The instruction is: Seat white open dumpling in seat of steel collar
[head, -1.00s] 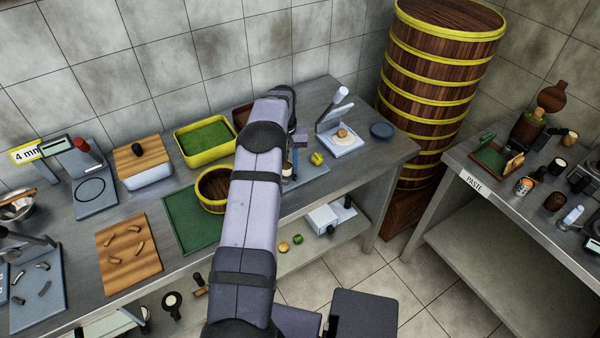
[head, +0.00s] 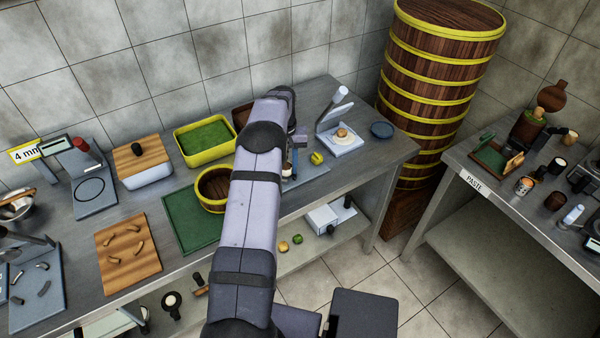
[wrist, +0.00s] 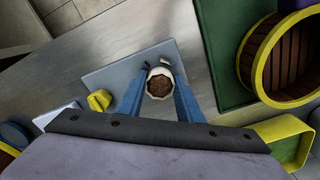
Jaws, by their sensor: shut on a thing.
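The white open dumpling (wrist: 159,86) has a pale pleated rim around a brown filling. In the wrist view it sits between the two blue fingers of my gripper (wrist: 158,92), which is shut on it. It is over or on a blue-grey board (wrist: 118,78); I cannot tell whether it touches anything below. I cannot make out the steel collar or its seat; a small pale piece (wrist: 166,61) shows just beyond the dumpling. In the head view my arm hides most of the gripper and dumpling.
A yellow dumpling-like piece (wrist: 99,100) lies on the board beside my gripper. A wooden tub (wrist: 280,62) with a yellow rim stands on the green mat (head: 188,222). Bare counter (wrist: 75,45) borders the board.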

